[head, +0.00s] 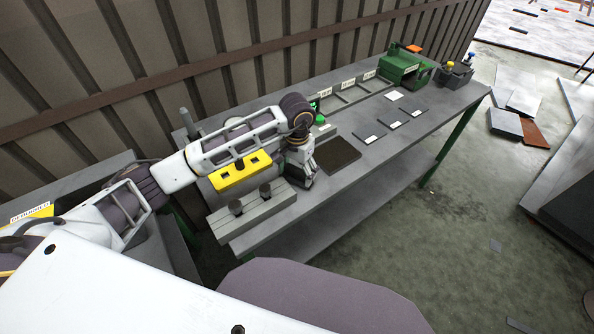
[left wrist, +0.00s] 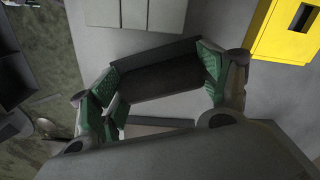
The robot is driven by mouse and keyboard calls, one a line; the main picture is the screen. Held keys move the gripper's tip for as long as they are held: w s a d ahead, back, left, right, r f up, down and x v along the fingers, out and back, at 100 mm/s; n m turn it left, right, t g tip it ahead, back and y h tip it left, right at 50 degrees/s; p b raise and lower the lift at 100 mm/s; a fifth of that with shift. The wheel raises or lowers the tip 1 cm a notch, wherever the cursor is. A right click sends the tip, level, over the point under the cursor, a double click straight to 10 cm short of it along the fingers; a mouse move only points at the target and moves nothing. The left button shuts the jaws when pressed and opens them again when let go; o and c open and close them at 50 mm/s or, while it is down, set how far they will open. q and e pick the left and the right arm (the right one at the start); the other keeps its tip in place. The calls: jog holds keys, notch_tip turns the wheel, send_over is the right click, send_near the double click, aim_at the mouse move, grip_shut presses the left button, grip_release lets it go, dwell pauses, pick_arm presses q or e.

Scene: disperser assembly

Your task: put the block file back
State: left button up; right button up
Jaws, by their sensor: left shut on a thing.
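My left gripper (head: 300,178) is over the near part of the workbench, between the yellow slotted piece and the dark flat pad. In the left wrist view, its green-padded fingers (left wrist: 158,82) are shut on a dark rectangular block (left wrist: 160,78), which I take to be the block file. The block lies between the two pads, with a grey surface beyond it. In the head view the gripper hides the block. My right gripper is in neither view.
The workbench (head: 262,237) carries a yellow slotted piece (head: 232,178), a grey stepped block (head: 255,212) with black knobs, a dark pad (head: 338,154), several small flat plates (head: 393,123) and a green machine (head: 402,69). A wall runs behind. Floor lies to the right.

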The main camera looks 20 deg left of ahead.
pick_arm(q)
jog(key=shift+f, duration=0.15)
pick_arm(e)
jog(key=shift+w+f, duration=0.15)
pick_arm(q)
jog(key=o, duration=1.1)
jog(key=shift+c, duration=0.2)
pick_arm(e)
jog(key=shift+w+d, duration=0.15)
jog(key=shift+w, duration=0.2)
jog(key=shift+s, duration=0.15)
